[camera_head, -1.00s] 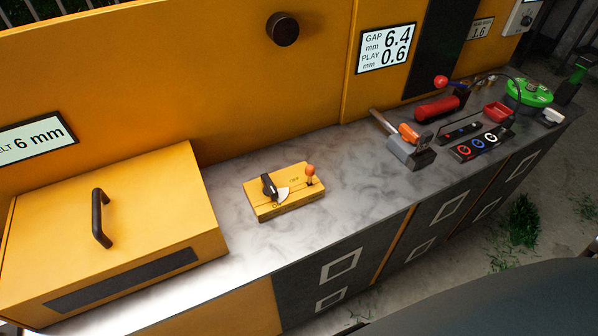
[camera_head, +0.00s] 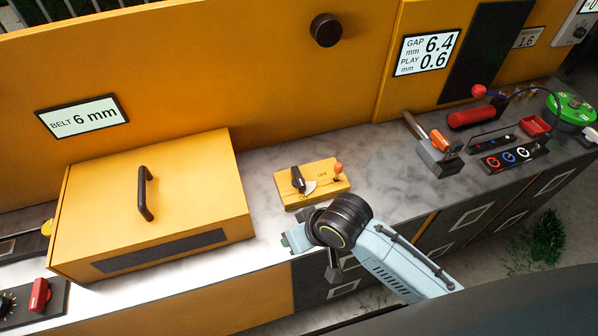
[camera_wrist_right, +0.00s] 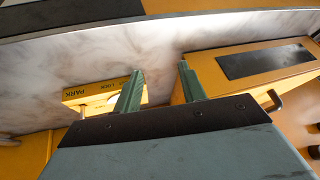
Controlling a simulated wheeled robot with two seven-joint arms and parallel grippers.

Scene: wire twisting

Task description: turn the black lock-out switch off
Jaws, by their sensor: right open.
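The black lock-out switch (camera_head: 298,179) is a black knob with a pale pointer plate, on a yellow box (camera_head: 325,188) on the grey counter. A small lever with an orange ball (camera_head: 337,169) stands at the box's right end. My right gripper (camera_head: 291,240) is in front of the box, apart from it. In the right wrist view its two green fingers (camera_wrist_right: 161,82) are spread with nothing between them. The yellow box (camera_wrist_right: 90,94) shows there behind the left finger, with the lettering PARK; the black knob cannot be made out. My left gripper is not in view.
A large yellow cover with a black handle (camera_head: 146,193) stands left of the box. A clamp with an orange part (camera_head: 440,142), a red cylinder (camera_head: 471,117) and a button panel (camera_head: 513,156) lie to the right. The counter between box and clamp is clear.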

